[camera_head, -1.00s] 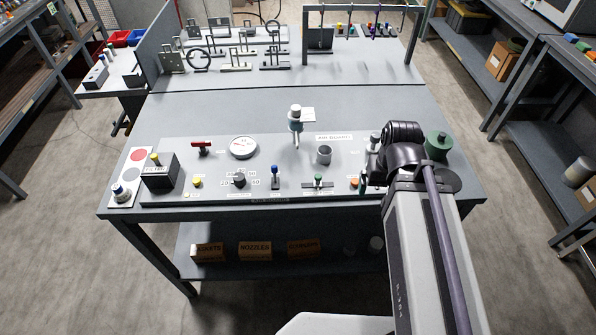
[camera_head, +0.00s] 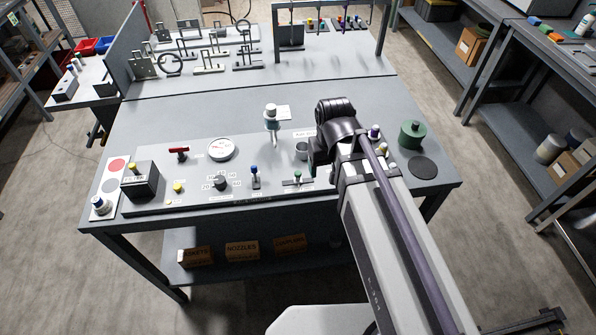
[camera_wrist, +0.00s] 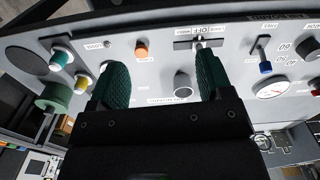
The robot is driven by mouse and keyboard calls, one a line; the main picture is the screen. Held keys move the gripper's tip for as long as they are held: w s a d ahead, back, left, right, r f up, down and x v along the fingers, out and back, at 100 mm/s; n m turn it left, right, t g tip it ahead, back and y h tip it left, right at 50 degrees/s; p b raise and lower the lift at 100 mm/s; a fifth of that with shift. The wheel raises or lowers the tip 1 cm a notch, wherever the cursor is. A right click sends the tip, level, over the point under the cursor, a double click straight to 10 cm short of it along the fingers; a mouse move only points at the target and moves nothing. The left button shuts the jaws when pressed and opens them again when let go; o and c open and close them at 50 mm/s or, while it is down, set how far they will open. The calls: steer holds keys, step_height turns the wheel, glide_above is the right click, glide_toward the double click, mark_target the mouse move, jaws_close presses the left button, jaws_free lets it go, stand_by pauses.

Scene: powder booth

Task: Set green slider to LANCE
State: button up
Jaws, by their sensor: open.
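The green slider (camera_head: 298,177) stands upright on its short dark slot plate at the front of the panel, just left of my wrist. In the wrist view its dark slot plate (camera_wrist: 184,45) lies beyond the tip of the right finger, and that finger hides most of the knob. In the head view my arm hides the fingers.
A blue-knobbed lever (camera_head: 254,172) stands left of the slider and also shows in the wrist view (camera_wrist: 264,62). An orange button (camera_wrist: 141,49) lies on the other side.

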mark_target(298, 172)
steer(key=w+a, duration=0.2)
steer(key=w+a+n, duration=0.1)
steer(key=w+a, duration=0.1)
steer(key=a, duration=0.1)
steer(key=w+a+r+n, duration=0.1)
steer(key=w+a, duration=0.1)
steer(key=a, duration=0.1)
steer(key=shift+w+a, duration=0.15)
steer(key=shift+w, duration=0.1)
steer(key=shift+c, duration=1.4)
steer(key=shift+s+d+f, duration=0.25)
steer(key=shift+s+d, duration=0.1)
steer(key=shift+d, duration=0.1)
steer(key=shift+c, duration=0.8)
step_height(298, 172, down, 11)
steer(key=b, duration=1)
steer(key=shift+r+b, duration=0.15)
steer(key=shift+b, duration=0.25)
steer(key=shift+r, duration=0.15)
jaws_close()
